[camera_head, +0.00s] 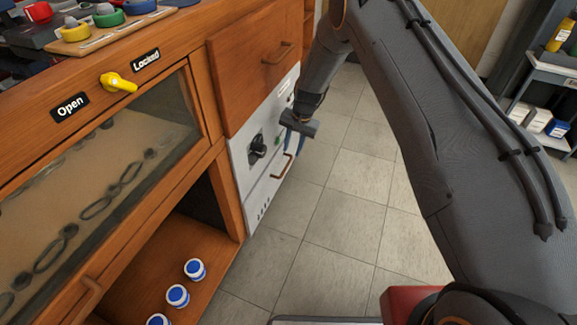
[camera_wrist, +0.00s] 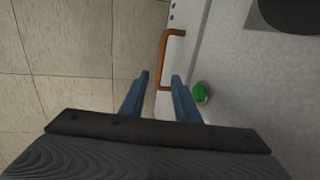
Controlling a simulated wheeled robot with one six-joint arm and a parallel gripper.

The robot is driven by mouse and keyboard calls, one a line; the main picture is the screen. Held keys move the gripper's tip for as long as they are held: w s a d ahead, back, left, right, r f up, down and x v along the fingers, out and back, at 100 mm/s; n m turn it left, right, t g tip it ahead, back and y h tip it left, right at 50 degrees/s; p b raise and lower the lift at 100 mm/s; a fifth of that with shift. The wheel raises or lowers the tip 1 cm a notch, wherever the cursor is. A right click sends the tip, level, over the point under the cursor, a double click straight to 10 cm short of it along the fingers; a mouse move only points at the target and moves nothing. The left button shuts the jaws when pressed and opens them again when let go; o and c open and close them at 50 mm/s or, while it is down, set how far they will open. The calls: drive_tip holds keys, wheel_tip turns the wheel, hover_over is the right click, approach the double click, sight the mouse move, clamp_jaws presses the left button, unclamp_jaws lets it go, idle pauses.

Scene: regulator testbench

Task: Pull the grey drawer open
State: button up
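The grey drawer (camera_head: 262,199) is the lower front of a pale grey unit in the wooden bench. It looks closed, flush with the panel above. Its copper-brown handle (camera_head: 282,168) also shows in the wrist view (camera_wrist: 164,58). My gripper (camera_head: 294,150) is just above the handle in the head view, blue fingers pointing down toward it. In the wrist view my gripper (camera_wrist: 161,78) is open, with one end of the handle showing between the fingertips. Nothing is gripped. I cannot tell whether a finger touches the handle.
A black knob (camera_head: 257,148) and a green button (camera_wrist: 201,92) sit on the panel beside my gripper. A wooden drawer (camera_head: 243,80) is above. Blue-and-white jars (camera_head: 178,296) stand on the lower shelf. Free tiled floor (camera_head: 330,220) lies in front of the unit.

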sight(288, 165)
drive_tip(key=f, duration=0.2)
drive_tip(key=a+f+b, duration=0.1)
drive_tip(key=f, duration=0.2)
drive_tip(key=f+b, duration=0.1)
drive_tip(key=f, duration=0.2)
drive_tip(key=shift+w+a, duration=0.3)
clamp_jaws()
